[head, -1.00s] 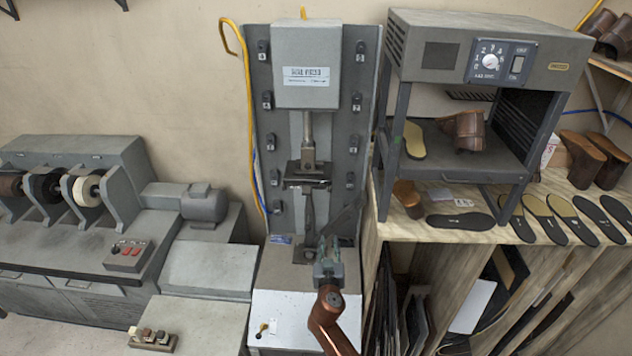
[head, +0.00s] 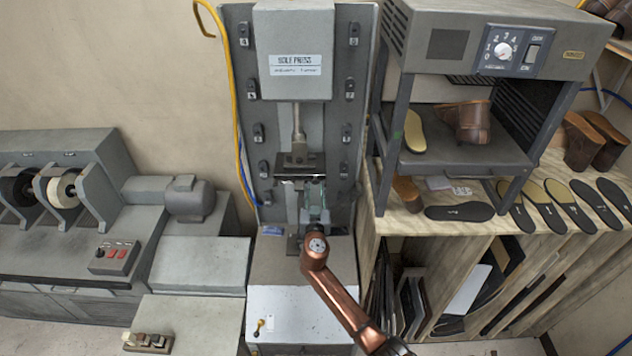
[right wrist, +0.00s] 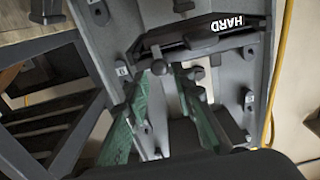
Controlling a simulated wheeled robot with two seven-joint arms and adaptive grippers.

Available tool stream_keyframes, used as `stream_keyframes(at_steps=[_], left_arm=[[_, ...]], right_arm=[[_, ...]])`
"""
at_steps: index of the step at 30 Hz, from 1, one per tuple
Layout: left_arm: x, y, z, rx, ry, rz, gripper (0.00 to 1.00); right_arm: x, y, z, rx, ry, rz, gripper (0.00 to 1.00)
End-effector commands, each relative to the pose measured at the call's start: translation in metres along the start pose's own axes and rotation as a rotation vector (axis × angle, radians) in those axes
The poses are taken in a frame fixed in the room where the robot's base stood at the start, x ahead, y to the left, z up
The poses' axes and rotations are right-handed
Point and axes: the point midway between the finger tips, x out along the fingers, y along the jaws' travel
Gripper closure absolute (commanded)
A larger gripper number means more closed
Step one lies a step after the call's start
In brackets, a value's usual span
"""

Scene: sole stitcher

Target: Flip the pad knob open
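The sole press (head: 294,50) stands in the middle of the head view, with a dark pad holder (head: 290,160) under its vertical ram. In the right wrist view the dark pad holder (right wrist: 205,38) carries the word HARD, upside down. A small grey knob-like part (right wrist: 180,72) shows below it, close to the fingertips; whether it is touched I cannot tell. My right gripper (head: 316,188) is just below and in front of the pad holder. In the right wrist view its green-lined fingers (right wrist: 175,82) are apart, with nothing clearly held. My left gripper is not in view.
A grey oven-like rack (head: 470,40) with shoes stands close on the right, over a bench with several soles (head: 460,211). A grinding machine (head: 60,215) is on the left. A yellow hose (head: 236,110) runs along the press's left side.

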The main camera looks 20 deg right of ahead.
Motion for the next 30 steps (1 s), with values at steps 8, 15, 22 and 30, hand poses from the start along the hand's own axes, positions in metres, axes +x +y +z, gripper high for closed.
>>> stream_keyframes(at_steps=[8, 15, 22, 30], left_arm=[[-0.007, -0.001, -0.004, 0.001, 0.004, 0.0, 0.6], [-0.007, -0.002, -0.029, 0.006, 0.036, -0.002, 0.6], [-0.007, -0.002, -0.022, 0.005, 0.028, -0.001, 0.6], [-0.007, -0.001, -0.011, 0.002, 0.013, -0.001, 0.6]], right_arm=[[0.027, 0.001, -0.001, -0.001, 0.0, 0.001, 0.77], [0.03, 0.002, 0.0, 0.0, 0.0, 0.003, 0.77], [0.029, 0.003, 0.0, 0.0, 0.0, 0.004, 0.86], [0.029, 0.003, 0.0, 0.0, 0.0, 0.004, 1.0]])
